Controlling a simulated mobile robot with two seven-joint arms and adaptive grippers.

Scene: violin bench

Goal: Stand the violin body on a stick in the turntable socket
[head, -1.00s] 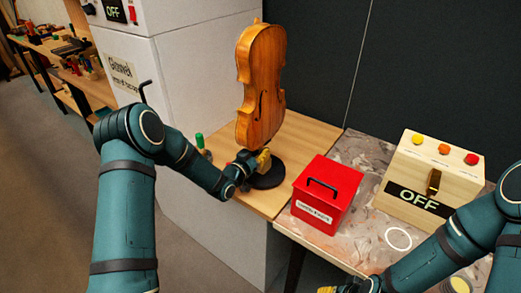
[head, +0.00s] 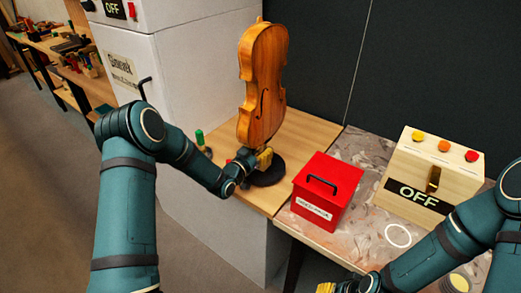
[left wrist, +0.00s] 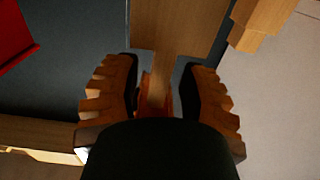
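The orange-brown violin body (head: 262,85) stands roughly upright above the round black turntable (head: 268,174) on the wooden bench. My left gripper (head: 263,158) is low at the violin's lower end, just above the turntable. In the left wrist view, a wooden stick (left wrist: 161,85) lies between the two fingers of the left gripper (left wrist: 161,82), with narrow gaps showing on both sides. The socket and the stick's lower end are hidden in the head view. My right gripper (head: 328,288) is partly cut off at the bottom edge, and its opening does not show.
A red box with a black handle (head: 327,192) stands right of the turntable. A wooden switch box marked OFF (head: 432,165) is farther right. A green-topped item (head: 200,138) stands left of the violin, near the white cabinet (head: 190,75). A dark wall (head: 430,60) is behind.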

